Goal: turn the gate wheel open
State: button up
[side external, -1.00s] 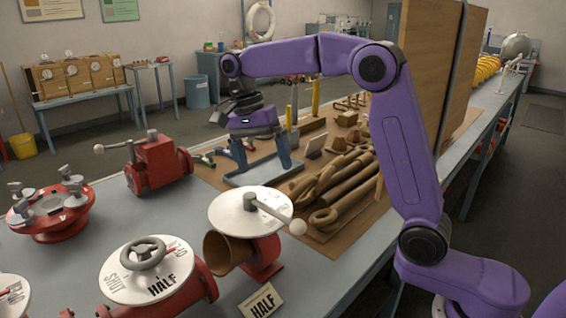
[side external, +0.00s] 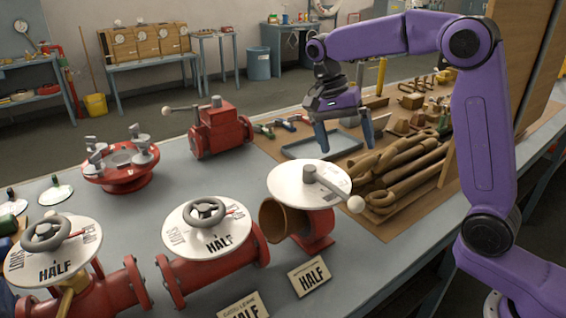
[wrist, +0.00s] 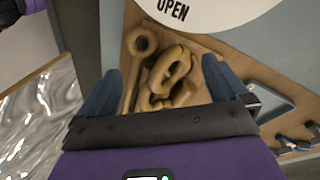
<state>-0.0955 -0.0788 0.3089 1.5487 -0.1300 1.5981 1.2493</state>
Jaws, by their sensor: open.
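Two grey handwheels sit on white dials on red valve bodies in the side external view: a middle handwheel (side external: 207,212) and a left handwheel (side external: 47,234). Both dials show "HALF" at the front. I cannot tell which is the gate wheel. A third white dial (side external: 290,180) to their right carries a ball-ended lever (side external: 335,188). My gripper (side external: 346,146) is open and empty, beyond the lever dial and away from both handwheels. In the wrist view, my gripper (wrist: 160,65) points down at brown curved pieces (wrist: 172,78); a white dial marked "OPEN" (wrist: 215,12) shows at the top.
A red flanged fitting (side external: 120,165) and a red lever valve (side external: 217,130) stand behind the dials. A grey tray (side external: 300,150) lies near my gripper. A tall brown panel (side external: 515,65) rises at right.

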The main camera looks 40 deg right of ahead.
notch_tip(320, 180, up, 10)
jog(key=g+y, duration=0.5)
jog(key=y, duration=1.3)
send_over(218, 199)
jog(key=w+d, duration=0.2)
notch_tip(218, 199, down, 5)
jog(key=shift+s+a+f, duration=0.2)
jog(key=shift+a+f, duration=0.05)
jog(key=shift+f, duration=0.45)
notch_tip(218, 199, down, 6)
jog(key=shift+r, duration=0.2)
jog(key=shift+x, duration=0.9)
jog(key=shift+s+a+f, duration=0.1)
jog(key=shift+s+a, duration=0.2)
jog(key=shift+a, duration=0.25)
